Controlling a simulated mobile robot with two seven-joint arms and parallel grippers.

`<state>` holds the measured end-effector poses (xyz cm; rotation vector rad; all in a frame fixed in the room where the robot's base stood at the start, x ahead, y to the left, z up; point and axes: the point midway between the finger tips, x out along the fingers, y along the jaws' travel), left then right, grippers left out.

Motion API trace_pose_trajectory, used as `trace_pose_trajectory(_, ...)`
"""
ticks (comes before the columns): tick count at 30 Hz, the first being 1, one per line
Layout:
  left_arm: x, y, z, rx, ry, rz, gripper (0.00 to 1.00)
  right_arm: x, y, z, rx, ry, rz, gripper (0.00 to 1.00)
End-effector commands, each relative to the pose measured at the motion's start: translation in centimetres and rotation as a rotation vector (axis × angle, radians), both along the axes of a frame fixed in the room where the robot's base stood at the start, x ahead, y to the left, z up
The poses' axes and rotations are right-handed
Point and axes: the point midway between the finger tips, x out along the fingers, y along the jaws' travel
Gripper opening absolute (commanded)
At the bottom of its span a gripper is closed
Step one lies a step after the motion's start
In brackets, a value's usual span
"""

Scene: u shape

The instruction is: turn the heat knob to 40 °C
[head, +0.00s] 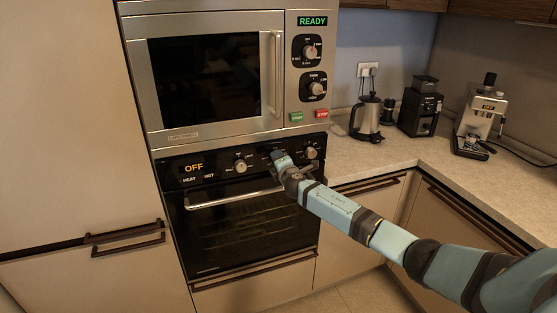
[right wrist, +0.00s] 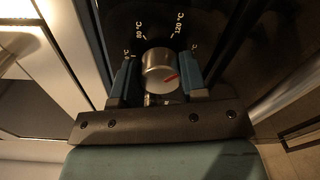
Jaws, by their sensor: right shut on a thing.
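The oven's control panel (head: 222,168) is black, with a display (head: 194,168) reading OFF and the words HEAT and HOT below it. My right gripper (head: 279,156) is at the middle of this panel and covers the knob there in the head view. In the right wrist view, the silver round knob (right wrist: 158,65) sits between the two fingers of the gripper (right wrist: 158,80), which is shut on it. A red mark on the knob points to the right and slightly up. The labels 80 °C and 120 °C show above it; other labels are partly hidden by the fingers. My left gripper is not in view.
Other oven knobs (head: 240,164) (head: 311,152) flank my right gripper. The oven door handle (head: 232,198) runs just below. A microwave (head: 190,137) reading READY is above. A kettle (head: 367,117), grinder (head: 420,108) and coffee machine (head: 478,120) stand on the counter at right.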

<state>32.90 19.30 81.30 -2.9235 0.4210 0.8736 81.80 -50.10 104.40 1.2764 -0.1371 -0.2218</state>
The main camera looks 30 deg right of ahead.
Motion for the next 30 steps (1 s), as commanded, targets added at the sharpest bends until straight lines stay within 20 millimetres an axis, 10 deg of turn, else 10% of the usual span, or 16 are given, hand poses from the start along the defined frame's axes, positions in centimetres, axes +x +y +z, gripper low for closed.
trace_pose_trajectory(30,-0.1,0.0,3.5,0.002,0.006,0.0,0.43,0.0,0.0,0.2,-0.938,0.227,0.0,0.16)
